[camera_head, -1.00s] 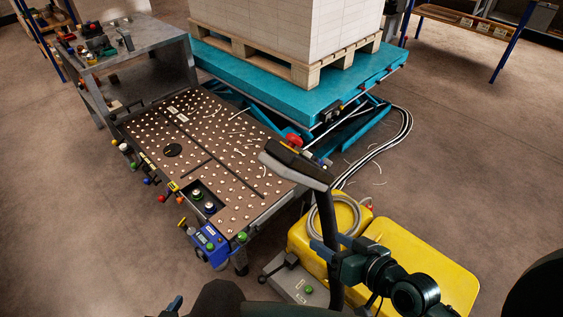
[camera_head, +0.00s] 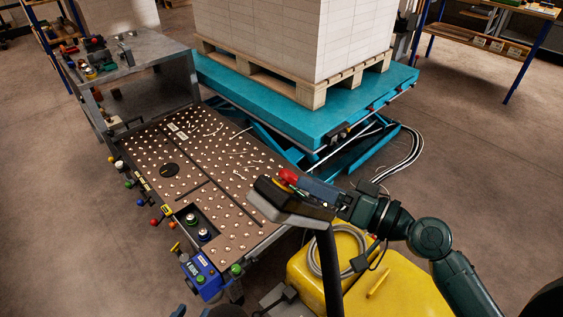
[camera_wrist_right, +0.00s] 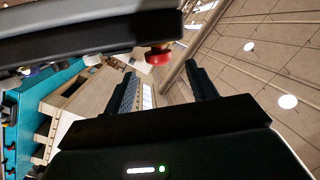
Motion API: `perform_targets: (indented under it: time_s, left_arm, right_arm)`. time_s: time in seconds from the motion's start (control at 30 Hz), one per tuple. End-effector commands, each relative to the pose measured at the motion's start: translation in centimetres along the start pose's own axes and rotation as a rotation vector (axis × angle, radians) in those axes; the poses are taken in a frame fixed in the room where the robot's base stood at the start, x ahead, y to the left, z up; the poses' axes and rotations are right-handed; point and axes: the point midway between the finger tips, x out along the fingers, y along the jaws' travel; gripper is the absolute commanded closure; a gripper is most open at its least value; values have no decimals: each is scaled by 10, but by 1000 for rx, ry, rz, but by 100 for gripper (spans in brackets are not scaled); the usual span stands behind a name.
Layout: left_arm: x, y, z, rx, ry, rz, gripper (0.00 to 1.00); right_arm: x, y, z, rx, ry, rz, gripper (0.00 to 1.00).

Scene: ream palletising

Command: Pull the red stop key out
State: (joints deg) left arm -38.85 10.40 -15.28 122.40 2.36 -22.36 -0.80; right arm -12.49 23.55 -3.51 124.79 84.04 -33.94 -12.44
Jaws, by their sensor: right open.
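The red stop key (camera_head: 289,176) sits on the dark head of the tiller (camera_head: 292,207). In the right wrist view the red key (camera_wrist_right: 158,55) shows below the dark bar, ahead of my fingers and between them in the picture. My right gripper (camera_head: 305,186) comes in from the right, close beside the key. Its two fingers stand apart in the right wrist view (camera_wrist_right: 163,82), with nothing held; I cannot tell whether they touch the key. A small dark part of my left gripper (camera_head: 179,311) shows at the bottom edge; its fingers are mostly hidden.
The yellow truck body (camera_head: 335,270) stands below the tiller, with a grey coiled cable (camera_head: 318,252). A ball-studded table (camera_head: 195,165) lies to the left. Behind is a teal lift table (camera_head: 270,105) bearing a pallet (camera_head: 312,92) with a white stack. Open floor lies right.

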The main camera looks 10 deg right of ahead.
Motion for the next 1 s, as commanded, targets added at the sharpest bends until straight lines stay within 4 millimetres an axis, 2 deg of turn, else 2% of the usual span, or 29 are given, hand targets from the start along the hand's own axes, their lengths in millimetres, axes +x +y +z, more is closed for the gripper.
perform_targets:
  time_s: [0.07,0.2,0.4,0.57,0.83,1.0]
  left_arm:
    - [-5,0,-7,15,-8,-2,64]
    - [-7,-2,-3,20,-31,-8,64]
    - [-7,-10,1,17,-52,-27,64]
    - [-6,-10,0,2,-51,-33,64]
    - [-5,-9,0,1,-50,-32,64]
    - [-5,-9,-1,1,-50,-31,64]
  right_arm:
    - [19,-4,-5,3,4,-2,43]
    - [47,-3,-3,2,2,-1,43]
    - [72,-1,-1,2,1,1,43]
    - [80,0,0,-1,-1,1,43]
    - [81,0,1,-1,-1,2,44]
    - [80,0,1,0,-1,2,58]
